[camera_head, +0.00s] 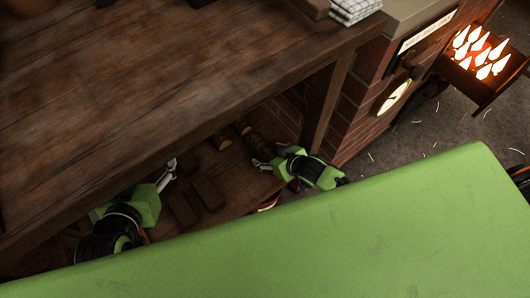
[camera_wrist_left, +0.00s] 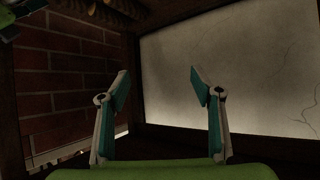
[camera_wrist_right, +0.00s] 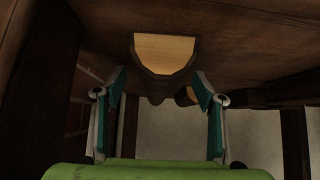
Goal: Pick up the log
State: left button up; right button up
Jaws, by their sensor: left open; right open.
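A dark log (camera_head: 256,142) lies on the shelf under the table. My right gripper (camera_head: 270,159) is at its near end, open, with nothing gripped. In the right wrist view the log's pale half-round cut end (camera_wrist_right: 165,52) shows ahead, between and above the open fingers (camera_wrist_right: 160,90); I cannot tell whether they touch it. A second log with a pale end (camera_head: 221,143) lies to its left. I cannot tell which log is meant. My left gripper (camera_head: 170,174) is open and empty at the shelf's left; its fingers (camera_wrist_left: 160,85) show apart in its wrist view.
The tabletop (camera_head: 120,90) hangs over the shelf. Dark blocks (camera_head: 208,191) lie on the shelf between my grippers. A table leg (camera_head: 326,100) and a brick pillar (camera_head: 357,110) stand right of my right gripper. A glowing brazier (camera_head: 482,55) is at the far right.

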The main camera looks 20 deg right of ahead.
aim_at(268, 153)
jog(key=shift+w+a+f, duration=0.1)
jog(key=shift+w+f, duration=0.2)
jog(key=c, duration=1.4)
pick_arm(q)
jog(key=shift+w+d+r+t, duration=0.3)
jog(key=shift+w+r+t, duration=0.35)
jog(key=shift+r, duration=0.2)
pick_arm(e)
jog(key=shift+r, duration=0.1)
jog(key=shift+r, duration=0.25)
notch_tip(268, 153, up, 5)
jog(key=shift+f+p, duration=0.15)
jog(key=shift+p, duration=1.05)
notch_tip(268, 153, up, 2)
jog(key=shift+r+p, duration=0.2)
jog(key=shift+p, duration=0.35)
jog(key=shift+r+p, duration=0.3)
jog(key=shift+r, duration=0.35)
pick_arm(q)
jog(key=s+a+f+g+y, duration=0.1)
jog(key=s+f+g, duration=0.3)
jog(key=s, duration=0.4)
jog(key=s+a+f+g+y, duration=0.1)
jog(key=s+a+f+g, duration=0.3)
jog(key=s, duration=0.3)
jog(key=shift+s+a+g, duration=0.15)
jog(key=shift+s+g, duration=0.2)
jog(key=shift+g, duration=0.1)
pick_arm(e)
jog(key=shift+r, duration=0.5)
